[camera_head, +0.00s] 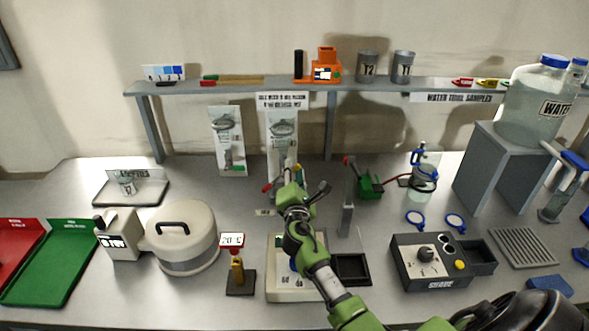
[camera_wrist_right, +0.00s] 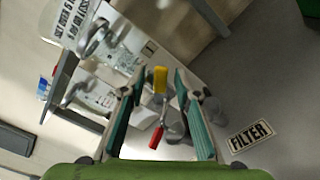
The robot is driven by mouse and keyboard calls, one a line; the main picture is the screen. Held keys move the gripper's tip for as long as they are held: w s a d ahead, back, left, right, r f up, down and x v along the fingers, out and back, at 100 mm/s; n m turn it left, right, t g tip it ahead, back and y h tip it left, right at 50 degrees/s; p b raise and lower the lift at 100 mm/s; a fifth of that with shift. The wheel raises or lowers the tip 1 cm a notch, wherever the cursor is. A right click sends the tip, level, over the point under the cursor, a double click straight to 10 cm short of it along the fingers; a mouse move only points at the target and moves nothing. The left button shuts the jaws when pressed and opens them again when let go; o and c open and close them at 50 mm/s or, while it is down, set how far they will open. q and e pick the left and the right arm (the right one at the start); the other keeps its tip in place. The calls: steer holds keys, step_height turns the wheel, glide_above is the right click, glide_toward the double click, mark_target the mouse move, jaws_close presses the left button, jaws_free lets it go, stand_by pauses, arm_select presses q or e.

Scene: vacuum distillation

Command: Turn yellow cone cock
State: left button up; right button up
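The yellow cone cock (camera_wrist_right: 160,79) shows in the right wrist view between the two teal-lined fingers of my right gripper (camera_wrist_right: 155,90). The fingers stand apart on either side of it, with a visible gap to each. A red handle (camera_wrist_right: 156,138) sits just below it, nearer the palm. In the head view my right gripper (camera_head: 293,190) is over the middle of the bench, in front of the printed panel. The red handle (camera_head: 267,187) shows at its left, and most of the glassware behind is hidden. My left gripper is out of view.
A grey post (camera_head: 347,200) stands close to the right of the gripper. A green device (camera_head: 368,187) and a glass vessel (camera_head: 423,182) stand farther right. A white round-lidded machine (camera_head: 182,245) is at left. A shelf (camera_head: 230,86) runs along the back.

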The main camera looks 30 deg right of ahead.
steer(key=shift+w+d+f, duration=0.1)
steer(key=shift+w+d, duration=0.25)
steer(key=shift+w, duration=0.15)
jaws_close()
